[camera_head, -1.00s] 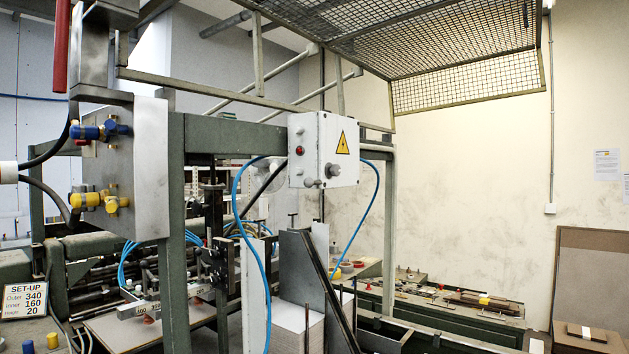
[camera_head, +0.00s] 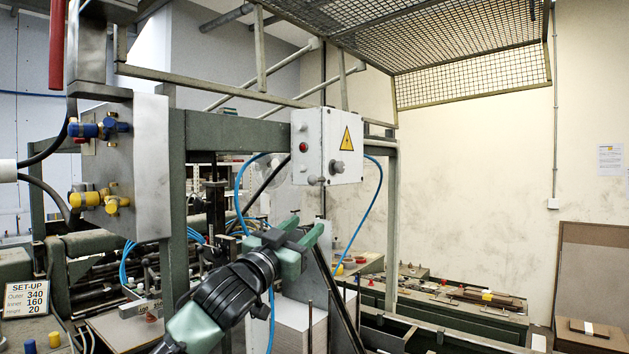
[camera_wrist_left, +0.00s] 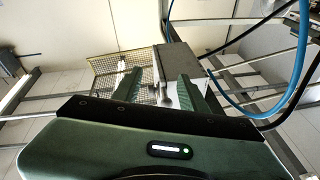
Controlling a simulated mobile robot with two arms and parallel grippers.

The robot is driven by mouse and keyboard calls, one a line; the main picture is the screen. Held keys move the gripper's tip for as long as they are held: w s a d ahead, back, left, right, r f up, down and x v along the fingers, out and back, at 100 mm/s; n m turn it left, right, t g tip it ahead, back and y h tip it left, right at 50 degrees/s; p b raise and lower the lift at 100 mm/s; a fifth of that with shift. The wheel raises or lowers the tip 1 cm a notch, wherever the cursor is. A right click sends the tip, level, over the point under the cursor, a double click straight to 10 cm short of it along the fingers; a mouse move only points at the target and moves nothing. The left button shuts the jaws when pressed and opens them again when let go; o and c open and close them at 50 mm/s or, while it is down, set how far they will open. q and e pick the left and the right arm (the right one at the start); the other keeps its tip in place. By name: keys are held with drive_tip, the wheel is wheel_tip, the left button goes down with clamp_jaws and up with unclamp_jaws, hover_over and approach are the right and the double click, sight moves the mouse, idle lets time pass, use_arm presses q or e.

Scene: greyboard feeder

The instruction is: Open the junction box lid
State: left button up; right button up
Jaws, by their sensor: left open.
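The junction box (camera_head: 311,160) is a white box with a yellow warning triangle on its front lid (camera_head: 338,138), a grey knob (camera_head: 337,167) at the lid's lower part and a red button on its left side. The lid looks shut. My left gripper (camera_head: 304,230) is below the box, open and empty, apart from it, its fingers pointing up. In the left wrist view, the open fingers (camera_wrist_left: 160,90) show with a grey box shape (camera_wrist_left: 179,62) beyond them, apparently the box's underside. My right gripper is in neither view.
Blue hoses (camera_head: 372,210) hang on both sides of the box. A green frame beam (camera_head: 235,132) runs behind it. A steel panel with blue and yellow fittings (camera_head: 150,170) stands left. A mesh guard (camera_head: 460,50) is overhead. Space right of the box looks open.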

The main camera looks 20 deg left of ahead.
use_arm(q)
drive_tip(key=t, duration=0.1)
approach(310, 181)
drive_tip(key=a+x, duration=0.1)
drive_tip(key=x, duration=0.3)
drive_tip(key=p+x, duration=0.2)
drive_tip(key=x, duration=0.1)
drive_tip(key=d+p+x, duration=0.1)
drive_tip(key=p+x, duration=0.1)
drive_tip(key=x, duration=0.1)
drive_tip(key=shift+w+d+r+p, duration=0.1)
drive_tip(key=shift+w+d+p, duration=0.05)
drive_tip(key=shift+w+p, duration=0.4)
clamp_jaws()
idle(0.3)
